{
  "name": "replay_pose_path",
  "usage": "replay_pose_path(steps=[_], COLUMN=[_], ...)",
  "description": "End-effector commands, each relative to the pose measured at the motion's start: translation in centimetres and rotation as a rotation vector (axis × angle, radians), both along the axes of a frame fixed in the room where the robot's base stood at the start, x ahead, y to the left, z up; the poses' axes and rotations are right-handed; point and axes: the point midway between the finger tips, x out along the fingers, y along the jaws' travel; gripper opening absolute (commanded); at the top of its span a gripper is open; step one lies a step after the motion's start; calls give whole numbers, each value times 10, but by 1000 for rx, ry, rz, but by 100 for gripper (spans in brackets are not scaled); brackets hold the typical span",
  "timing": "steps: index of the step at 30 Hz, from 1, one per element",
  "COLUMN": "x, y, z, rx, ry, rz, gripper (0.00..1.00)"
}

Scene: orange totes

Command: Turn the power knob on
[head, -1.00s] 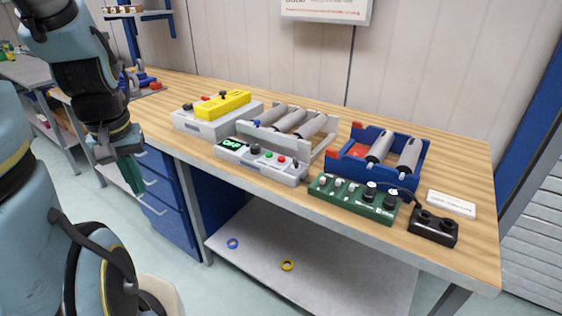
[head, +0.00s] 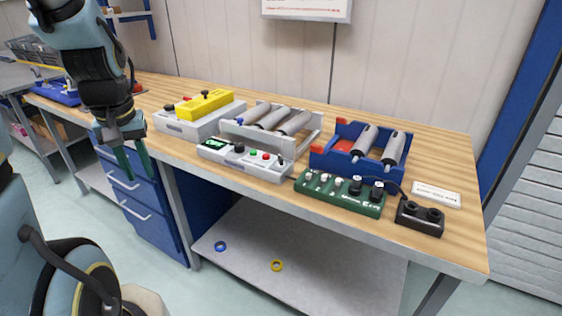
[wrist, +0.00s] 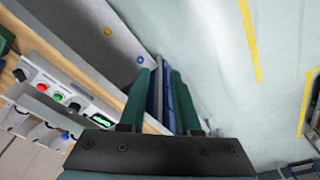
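A light grey control box (head: 264,165) stands at the table's front edge with a green-lit display (head: 213,144), a black knob (head: 239,148), green and red buttons, and a small switch. A green box (head: 330,193) to its right has small pale knobs and two large black knobs (head: 356,185). I cannot read which knob is the power knob. My gripper (head: 138,176) is open and empty, left of the control box and in front of the blue drawers. In the wrist view, its green fingers (wrist: 160,72) are apart; the control box (wrist: 50,92) shows at left.
A box with a yellow top (head: 206,104) stands left of the control box. Grey rollers (head: 270,117) and a blue roller tray (head: 318,158) stand behind the boxes. A black two-hole box (head: 420,218) is at right. A lower shelf (head: 310,262) holds two small rings.

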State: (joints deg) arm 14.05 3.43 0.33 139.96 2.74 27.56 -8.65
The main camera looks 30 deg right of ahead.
Motion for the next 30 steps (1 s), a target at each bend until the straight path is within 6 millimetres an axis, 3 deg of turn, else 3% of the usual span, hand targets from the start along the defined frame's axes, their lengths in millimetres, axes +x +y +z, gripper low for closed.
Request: replay_pose_path(steps=[1,3,7,12,16,21,26,30], x=[14,30,48,46,32,17,17,25], y=[-26,-63,-138,-240,-300,-340,-346,-347], z=[-13,-17,-19,-17,-12,-4,-9,-28], rx=[2,4,8,-4,-22,-41,-43,-41], ry=[-13,-33,-75,-145,-191,-224,-229,-227], rz=[-29,-47,-72,-92,-95,-88,-84,-84], gripper=[38,44,44,44,44,44,44,44])
